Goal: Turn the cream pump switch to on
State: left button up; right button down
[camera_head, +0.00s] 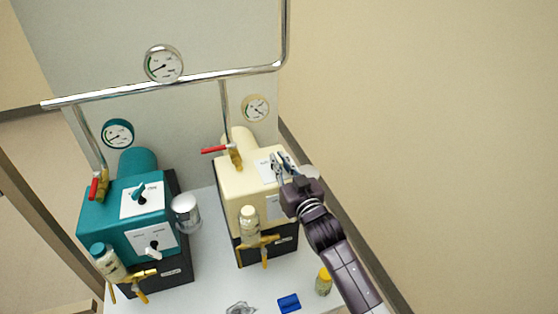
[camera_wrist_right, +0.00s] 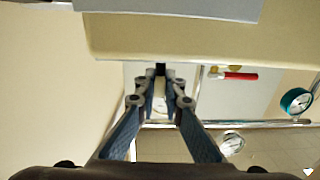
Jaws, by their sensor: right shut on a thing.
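The cream pump (camera_head: 243,180) stands on the right of the white table, a black base under it. Its top carries a white switch plate (camera_head: 265,171). My right gripper (camera_head: 279,161) comes in from the lower right, with its fingertips at the right side of that plate. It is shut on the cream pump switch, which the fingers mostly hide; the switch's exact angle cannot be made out. In the right wrist view the fingertips (camera_wrist_right: 160,72) meet close under the cream pump's body (camera_wrist_right: 190,35). My left gripper is not in view.
The teal pump (camera_head: 105,217) with its own switch (camera_head: 139,192) stands to the left. Red-handled valves (camera_head: 214,150), pipes and gauges (camera_head: 163,63) rise behind. A glass jar (camera_head: 248,222), a blue block (camera_head: 289,303) and a yellow-capped vial (camera_head: 323,282) are nearer the front.

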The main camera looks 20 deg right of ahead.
jog(key=shift+r+h, duration=0.15)
jog(key=shift+h, duration=0.15)
dwell(0.4)
jog(key=c, duration=2)
grip_release()
jog(key=shift+c, duration=0.2)
jog(key=shift+s, duration=0.1)
jog(key=shift+s, duration=0.35)
jog(key=s, duration=1.1)
jog(key=shift+d, duration=0.25)
